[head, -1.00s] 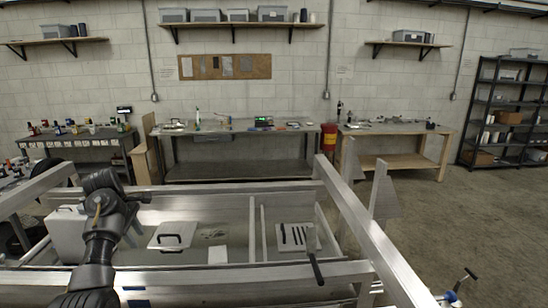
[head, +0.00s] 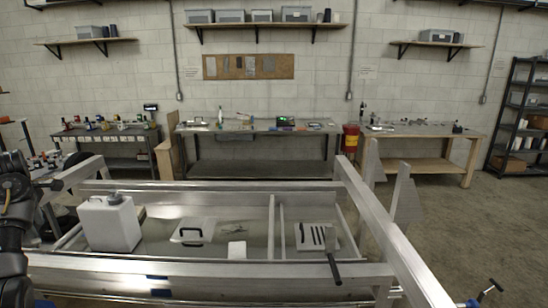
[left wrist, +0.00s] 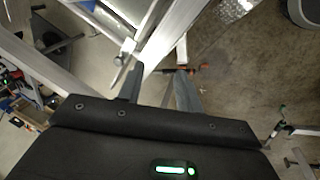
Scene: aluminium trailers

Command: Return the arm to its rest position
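My left arm (head: 14,225) stands dark at the left edge of the head view, folded in beside the aluminium trailer frame (head: 200,272). Its fingertips cannot be made out there. In the left wrist view my left gripper (left wrist: 158,88) has its two grey fingers apart with nothing held between them. An aluminium beam and the concrete floor show beyond the fingers. My right arm and gripper are not in view.
In the trailer bed are a white jug (head: 108,224), a white lidded box (head: 192,231) and a panel with dark strips (head: 316,236). Workbenches (head: 258,128) line the back wall. Open floor (head: 460,230) lies to the right.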

